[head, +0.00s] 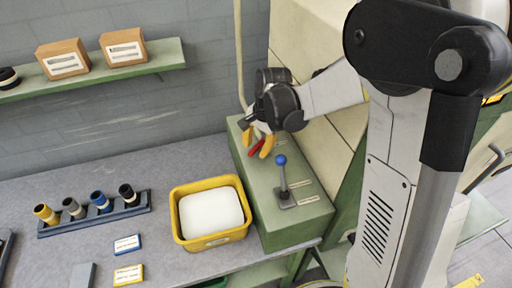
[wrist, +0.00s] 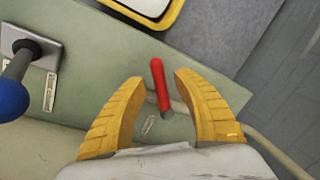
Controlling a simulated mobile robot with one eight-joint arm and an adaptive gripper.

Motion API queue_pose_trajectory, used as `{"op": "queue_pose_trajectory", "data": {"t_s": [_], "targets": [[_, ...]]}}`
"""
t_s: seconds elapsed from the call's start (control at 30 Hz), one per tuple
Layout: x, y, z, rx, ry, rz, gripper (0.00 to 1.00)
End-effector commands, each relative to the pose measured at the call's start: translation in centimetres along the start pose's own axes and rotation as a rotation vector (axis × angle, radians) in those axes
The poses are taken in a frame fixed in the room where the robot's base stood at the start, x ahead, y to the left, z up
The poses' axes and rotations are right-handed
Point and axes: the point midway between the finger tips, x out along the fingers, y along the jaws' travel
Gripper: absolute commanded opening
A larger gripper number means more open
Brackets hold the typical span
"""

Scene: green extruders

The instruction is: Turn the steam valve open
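The valve handle, a red bar, shows in the wrist view (wrist: 160,84) between the two yellow fingers of my gripper (wrist: 158,86). In the head view the red handle (head: 253,141) sits on the green machine top, just below my gripper (head: 259,146). My gripper is open, with a gap on both sides of the handle. Whether the fingertips reach down to the handle's height I cannot tell. The valve's base is mostly hidden; a small label lies beside it. A lever with a blue ball knob (head: 281,160) stands upright nearer the front; it also shows in the wrist view (wrist: 10,98).
A yellow tray (head: 179,236) with a white block (head: 211,211) stands left of the green machine (head: 300,222). A dark rack (head: 140,206) holds several coloured rolls on the grey bench. Two boxes stand on the wall shelf (head: 160,54). A cream panel (head: 350,125) rises close to my arm.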

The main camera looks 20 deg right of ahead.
Motion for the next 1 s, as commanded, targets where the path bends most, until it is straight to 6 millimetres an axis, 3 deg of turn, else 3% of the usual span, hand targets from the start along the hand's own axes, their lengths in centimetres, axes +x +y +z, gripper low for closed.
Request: {"op": "queue_pose_trajectory", "data": {"t_s": [0.13, 0.27, 0.73, 1.0], "targets": [[-0.04, -0.01, 0.0, 0.0, 0.0, 0.0, 0.37], [-0.05, -0.01, 0.0, 0.0, 0.0, 0.0, 0.0], [0.01, 0.09, 0.01, -0.009, -0.002, 0.001, 0.0], [-0.04, 0.62, -0.07, -0.104, -0.021, 0.0, 0.0]]}}
